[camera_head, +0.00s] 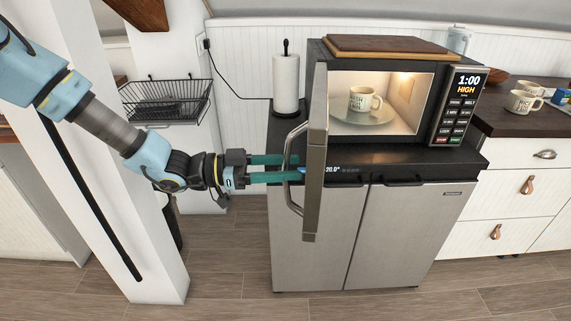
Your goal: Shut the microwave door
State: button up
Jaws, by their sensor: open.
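The microwave (440,75) stands on a dark-topped steel cabinet, lit inside, with a mug (362,99) on its glass plate. Its panel reads 1:00 HIGH. The microwave door (316,150) is hinged at the left and stands wide open, swung out toward me and seen almost edge-on. Its curved handle (290,196) is on the left face of the door. My gripper (297,167) is left of the door, open, with two teal fingers pointing right. The fingers overlap the handle in the picture and reach close to the door. I cannot tell whether they touch it.
A white post (150,230) stands left, behind my arm. A paper towel roll (286,82) stands behind the door. A wooden board (385,47) lies on the microwave. A counter (515,120) with mugs is at the right. The floor in front is clear.

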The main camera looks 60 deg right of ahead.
grip_shut()
dwell(0.4)
dwell(1.0)
